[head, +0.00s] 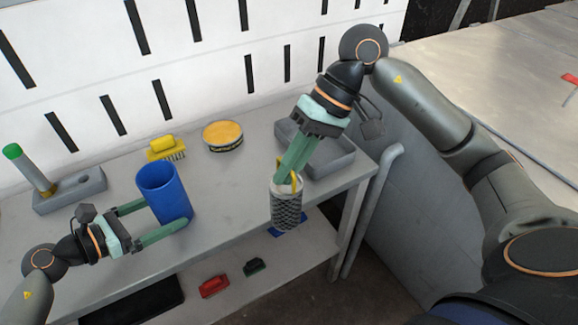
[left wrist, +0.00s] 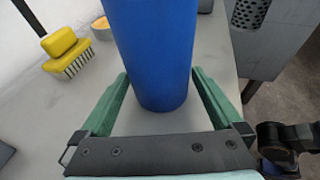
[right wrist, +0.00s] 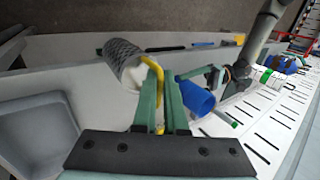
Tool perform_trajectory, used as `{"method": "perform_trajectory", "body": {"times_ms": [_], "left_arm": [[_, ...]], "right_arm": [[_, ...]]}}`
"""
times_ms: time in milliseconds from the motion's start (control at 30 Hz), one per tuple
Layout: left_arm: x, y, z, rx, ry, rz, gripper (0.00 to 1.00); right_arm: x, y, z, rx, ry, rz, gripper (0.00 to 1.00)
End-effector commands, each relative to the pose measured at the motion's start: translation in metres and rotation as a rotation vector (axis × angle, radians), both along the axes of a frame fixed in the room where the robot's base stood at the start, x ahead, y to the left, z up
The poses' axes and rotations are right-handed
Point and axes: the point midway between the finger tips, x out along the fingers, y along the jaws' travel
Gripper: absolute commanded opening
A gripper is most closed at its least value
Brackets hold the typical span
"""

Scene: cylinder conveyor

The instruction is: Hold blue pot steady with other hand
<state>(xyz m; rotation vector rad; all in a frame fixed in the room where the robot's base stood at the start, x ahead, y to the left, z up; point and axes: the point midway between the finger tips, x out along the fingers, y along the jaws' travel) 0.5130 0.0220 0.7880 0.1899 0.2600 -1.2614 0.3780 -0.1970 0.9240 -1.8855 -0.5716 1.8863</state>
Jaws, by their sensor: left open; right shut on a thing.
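The blue pot (head: 163,190) stands upright on the grey bench near its front edge. My left gripper (head: 163,212) is open, with one finger on each side of the pot's lower part. In the left wrist view the pot (left wrist: 150,50) rises between the two fingers, with narrow gaps seeming to show beside it. My right gripper (head: 284,180) is shut on the yellow handle (right wrist: 155,60) of a grey patterned cylinder container (head: 286,207), which hangs upright at the bench's front edge. Its pale inside shows in the right wrist view.
A grey block with a green-tipped cylinder (head: 30,168) is at the left. Red (head: 214,286) and dark green items lie on the lower shelf.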

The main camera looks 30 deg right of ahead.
Motion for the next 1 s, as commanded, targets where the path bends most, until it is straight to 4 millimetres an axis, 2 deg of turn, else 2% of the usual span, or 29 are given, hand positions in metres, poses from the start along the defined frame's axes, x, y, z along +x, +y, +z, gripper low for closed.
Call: {"method": "perform_trajectory", "body": {"times_ms": [200, 500, 867, 900, 1000], "left_arm": [[0.0035, -0.0108, -0.0033, 0.0, -0.002, 0.0, 1.0], [0.0037, -0.0115, -0.003, 0.0, -0.001, 0.001, 0.99], [0.0036, -0.0111, -0.0031, 0.0, -0.001, 0.001, 0.58], [0.0036, -0.0111, -0.0032, 0.0, -0.001, 0.001, 0.86], [0.0036, -0.0111, -0.0032, 0.0, -0.001, 0.001, 0.74]], "right_arm": [[0.0002, 0.0001, -0.0051, 0.002, -0.001, 0.0, 0.0], [0.0002, 0.0002, -0.0048, 0.002, -0.001, 0.0, 0.0], [0.0002, 0.0002, -0.0048, 0.002, -0.001, 0.0, 0.0], [0.0002, 0.0002, -0.0048, 0.002, -0.001, 0.0, 0.0], [0.0002, 0.0002, -0.0048, 0.002, -0.001, 0.0, 0.0]]}}
